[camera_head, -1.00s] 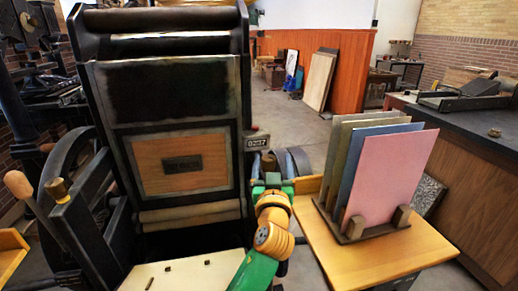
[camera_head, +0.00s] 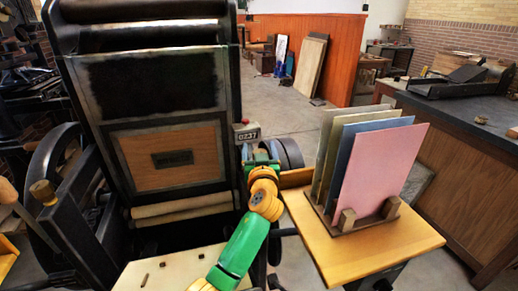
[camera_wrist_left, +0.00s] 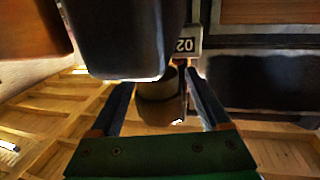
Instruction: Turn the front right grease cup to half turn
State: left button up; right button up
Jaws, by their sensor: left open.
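The front right grease cup (camera_wrist_left: 160,108) shows in the left wrist view as a dark, brassy cylinder. My left gripper (camera_head: 261,150) is at the right side of the black press (camera_head: 150,120), just below the counter box. In the left wrist view my open left gripper (camera_wrist_left: 160,90) has one finger on each side of the cup, and neither is clearly touching it. In the head view the gripper hides the cup, and I cannot read its turn. Another brass cup (camera_head: 43,192) stands at the press's left. My right gripper is not in view.
A counter box (camera_head: 246,132) sits just above the gripper. A dark block (camera_wrist_left: 115,40) hangs close over the cup in the wrist view. A wooden side table (camera_head: 372,248) with a rack of coloured sheets (camera_head: 378,170) stands to the right. A pale board (camera_head: 170,270) lies in front.

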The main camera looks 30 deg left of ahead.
pick_arm(q)
grip_shut()
jog(key=m+t+h+p, duration=0.2)
jog(key=h+p, duration=0.1)
jog(key=m+h+p, duration=0.1)
jog(key=shift+w+d+r+m+t+h+p, duration=0.1)
jog(key=shift+d+r+m+t+h+p, duration=0.2)
jog(key=shift+d+r+t+h+p, duration=0.1)
jog(key=m+h+p, duration=0.1)
jog(key=h, duration=0.1)
jog(key=shift+w+d+f+m+t+h+p, duration=0.1)
jog(key=shift+d+m+t+h+p, duration=0.1)
jog(key=shift+m+t+h+p, duration=0.15)
jog(key=shift+d+f+m+h+p, duration=0.2)
jog(key=shift+m+h+p, duration=0.3)
jog(key=shift+h, duration=0.35)
jog(key=shift+m+h, duration=0.25)
jog(key=shift+h, duration=0.05)
grip_release()
